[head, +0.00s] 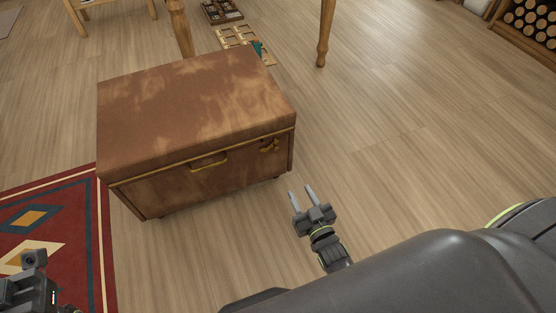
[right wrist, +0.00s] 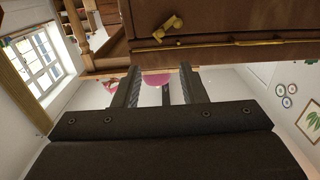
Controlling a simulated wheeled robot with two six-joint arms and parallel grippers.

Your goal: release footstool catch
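The brown leather footstool (head: 195,110) stands on the floor in the head view, with its lid shut. Its brass catch (head: 269,146) is at the right end of the front face, just below the gold trim. The catch also shows in the right wrist view (right wrist: 168,27), above the fingers. A brass handle (head: 208,161) is at the middle of the front. My right gripper (head: 300,191) is open and empty, in front of the footstool's right corner and apart from the catch. My left gripper (head: 32,287) is partly visible at the lower left; its fingers cannot be made out.
A patterned red rug (head: 60,235) lies at the left. Wooden legs (head: 326,35) stand behind the footstool, near flat trays (head: 240,40) on the floor. A log rack (head: 530,25) is at the far right. The floor right of the footstool is clear.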

